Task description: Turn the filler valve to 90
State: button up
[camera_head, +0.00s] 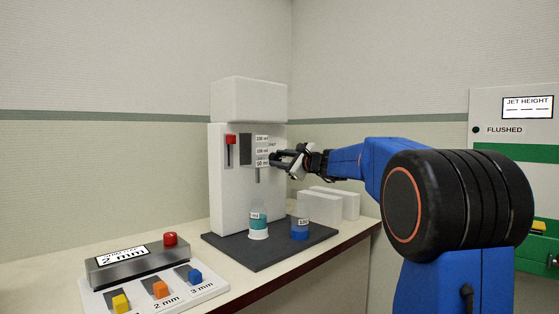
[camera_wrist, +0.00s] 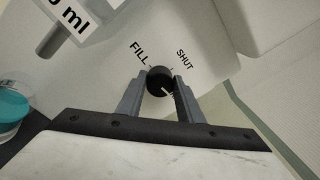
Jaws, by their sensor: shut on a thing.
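The white filler machine (camera_head: 229,185) stands at the back of the counter. Its valve is a round black knob (camera_wrist: 158,79) in the wrist view, on a white face printed FILL at upper left and SHUT at upper right. A short pale line shows on the knob's lower right; its exact angle is hard to tell. My gripper (camera_wrist: 161,84) is shut on the knob, one finger on each side. In the head view my gripper (camera_head: 281,160) reaches the machine's front from the right and hides the knob. A bottle with teal contents (camera_head: 258,222) stands below the nozzle (camera_head: 257,175).
A blue-filled bottle (camera_head: 300,230) stands to the right on the dark mat (camera_head: 262,257). White blocks (camera_head: 319,208) lie behind it. A grey box reading 2 mm (camera_head: 132,262) and a panel of coloured blocks (camera_head: 185,291) occupy the front left. A red lever (camera_head: 231,140) is on the machine.

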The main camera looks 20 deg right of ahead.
jog(key=n, duration=0.4)
jog(key=shift+f, duration=0.1)
jog(key=n, duration=0.4)
jog(key=shift+f, duration=0.1)
jog(key=n, duration=0.4)
jog(key=shift+f+n, duration=0.1)
jog(key=shift+n, duration=0.2)
jog(key=shift+f+n+y, duration=0.1)
jog(key=shift+n+y, duration=0.2)
jog(key=shift+n, duration=1.8)
jog(key=o, duration=1.1)
jog(key=shift+c, duration=0.2)
jog(key=shift+s, duration=0.1)
